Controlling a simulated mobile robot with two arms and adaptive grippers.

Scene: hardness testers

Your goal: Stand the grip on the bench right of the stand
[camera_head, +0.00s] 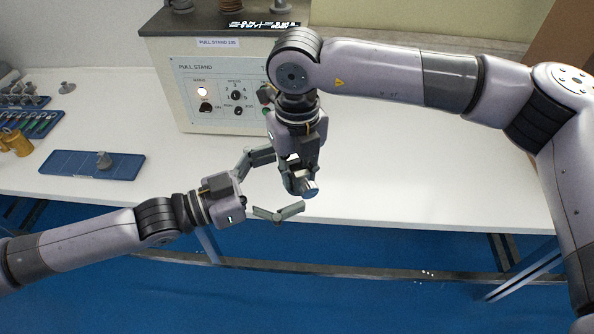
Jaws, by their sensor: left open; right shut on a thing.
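The pull stand (222,100) is a beige cabinet with a grey front panel of knobs and a lit lamp, on the white bench (420,170). My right gripper (302,186), coming from above, points down in front of the stand and is shut on a small metallic piece, seemingly the grip (310,191). The gripper hides most of it. My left gripper (283,182) is open, its fingers spread on either side of the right gripper's tip near the bench's front edge. I cannot tell whether it touches the held piece.
The bench right of the stand is clear beneath my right arm.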

